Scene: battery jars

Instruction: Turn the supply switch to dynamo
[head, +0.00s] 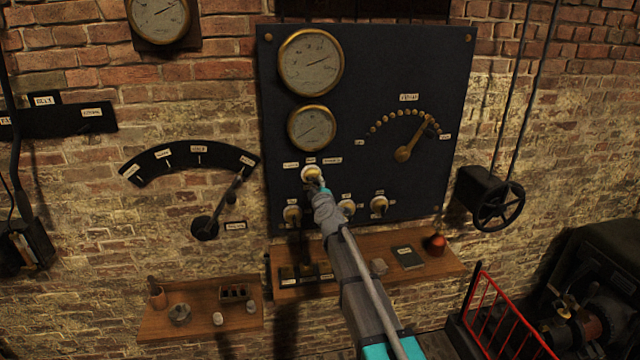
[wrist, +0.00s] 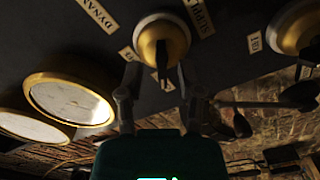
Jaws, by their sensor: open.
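The supply switch (head: 311,172) is a round brass knob with a pale face on the dark panel, below the two gauges. Small labels sit around it; in the wrist view one reads "DYNAM…" (wrist: 98,14) and another starts "SUPP" (wrist: 199,14). My gripper (head: 314,184) is at the switch from below, hiding its lower part. In the wrist view my gripper (wrist: 157,84) is open, its fingers on either side of the switch's dark handle (wrist: 162,66). Whether a finger touches the handle I cannot tell. The knob's exact setting is unclear.
Several other brass knobs (head: 379,204) sit lower on the panel (head: 385,75), close to my gripper. A pointer lever (head: 404,153) is at the right. A wooden shelf (head: 340,276) with small items juts out below, under my arm.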

